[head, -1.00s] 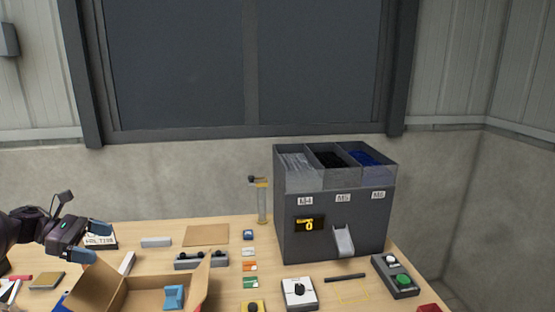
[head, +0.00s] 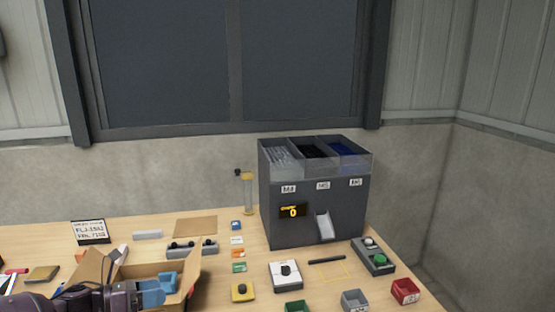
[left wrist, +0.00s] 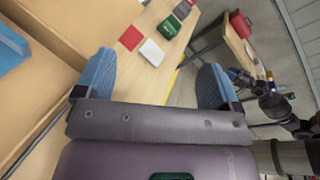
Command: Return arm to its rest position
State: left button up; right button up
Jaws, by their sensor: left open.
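My left gripper (head: 150,292) is low at the front left in the head view, in front of the open cardboard box (head: 92,266). Its blue fingers also show in the left wrist view (left wrist: 155,80), wide apart with nothing between them. A blue piece (left wrist: 8,52) lies in the box at the left of that view. A dark arm, apparently my right one, shows at the right edge of the left wrist view, beyond the table; its jaws are too small to read. The right gripper does not show in the head view.
A grey feeder (head: 310,215) with three top bins stands at the back right. A button box (head: 373,256), a white switch box (head: 286,275), a yellow button box (head: 242,291) and small red (head: 405,291) and grey (head: 355,300) bins stand around it. A label sign (head: 89,232) stands back left.

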pick_arm(q)
jog(key=s+d+f+n+t+y, duration=0.35)
jog(key=d+n, duration=0.25)
jog(key=n, duration=0.4)
jog(key=s+d+f+n+t+y, duration=0.2)
jog(key=s+d+n+y, duration=0.3)
jog(key=n, duration=0.5)
jog(key=s+a+n+g+y, duration=0.3)
jog(key=s+n+g, duration=0.2)
jog(key=s+n, duration=0.7)
jog(key=s+a+n+g+y, duration=0.3)
jog(key=s+a+n+g, duration=0.15)
jog(key=s+n, duration=0.75)
jog(key=w+f+m+t+b, duration=0.1)
jog(key=f+t+b, duration=0.1)
jog(key=f, duration=0.5)
jog(key=w+f+m+t+b, duration=0.1)
jog(key=w+f+t+b, duration=0.1)
jog(key=f+b, duration=0.2)
jog(key=w+f+t+b, duration=0.1)
jog(key=f+t+b, duration=0.2)
jog(key=f, duration=0.6)
jog(key=shift+w+d+f+m+h+b, duration=0.3)
jog(key=shift+d+f+m+h+b, duration=0.1)
jog(key=shift+b, duration=0.15)
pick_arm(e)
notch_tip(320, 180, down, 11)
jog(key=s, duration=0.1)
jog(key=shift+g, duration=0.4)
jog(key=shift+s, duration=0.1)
